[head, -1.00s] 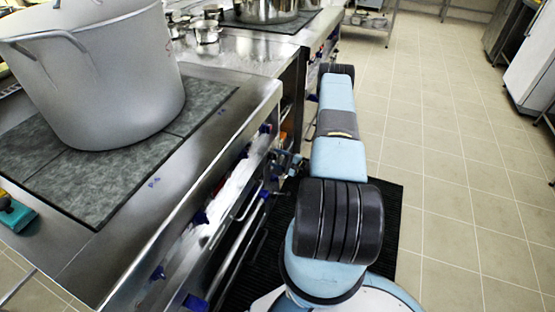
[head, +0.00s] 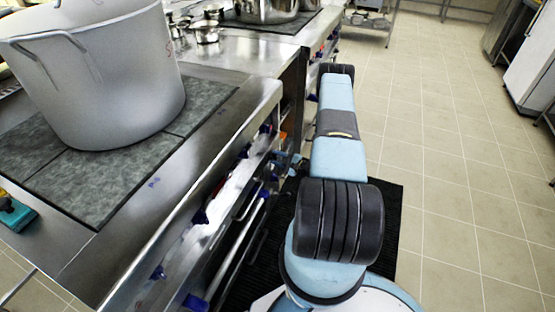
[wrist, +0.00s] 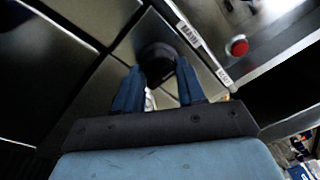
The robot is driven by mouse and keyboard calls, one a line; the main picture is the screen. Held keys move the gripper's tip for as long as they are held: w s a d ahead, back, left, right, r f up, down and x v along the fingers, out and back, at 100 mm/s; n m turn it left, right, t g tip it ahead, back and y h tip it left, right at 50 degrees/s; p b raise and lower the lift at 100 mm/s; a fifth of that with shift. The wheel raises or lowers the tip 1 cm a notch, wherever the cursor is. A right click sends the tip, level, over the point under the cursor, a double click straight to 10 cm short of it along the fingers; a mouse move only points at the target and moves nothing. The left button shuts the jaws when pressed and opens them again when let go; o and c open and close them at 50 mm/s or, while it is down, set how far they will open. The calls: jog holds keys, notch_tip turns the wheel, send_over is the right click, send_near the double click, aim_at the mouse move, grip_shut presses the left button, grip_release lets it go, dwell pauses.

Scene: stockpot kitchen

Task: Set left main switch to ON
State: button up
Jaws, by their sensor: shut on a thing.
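In the wrist view, a dark round switch knob (wrist: 157,55) sits on the metal front panel, beside a label strip (wrist: 188,36) that seems to read MAIN. My gripper (wrist: 158,68) has its two blue fingers on either side of this knob and is shut on it. The knob's pointer and its ON and OFF marks cannot be made out. Whether this is the left main switch cannot be read. In the head view, my gripper is small and partly hidden, low at the stove front.
A red round button (wrist: 237,46) is on the panel right of the label. In the head view, a large stockpot (head: 110,80) stands on the dark hob (head: 75,190). Blue knobs (head: 200,216) line the stove front. The tiled floor (head: 450,170) at right is clear.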

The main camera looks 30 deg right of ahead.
jog(key=shift+s+f, duration=0.1)
jog(key=shift+s, duration=0.05)
jog(key=m+g, duration=0.1)
jog(key=m, duration=0.7)
jog(key=shift+a+m, duration=0.15)
jog(key=shift+m, duration=0.15)
jog(key=m, duration=0.4)
jog(key=shift+g+y, duration=0.3)
jog(key=shift+g, duration=0.1)
jog(key=shift+a+m+g, duration=0.1)
jog(key=shift+m+g, duration=0.2)
jog(key=shift+m, duration=1.7)
jog(key=o, duration=1)
jog(key=shift+d, duration=0.2)
jog(key=shift+o, duration=0.2)
jog(key=shift+r, duration=0.2)
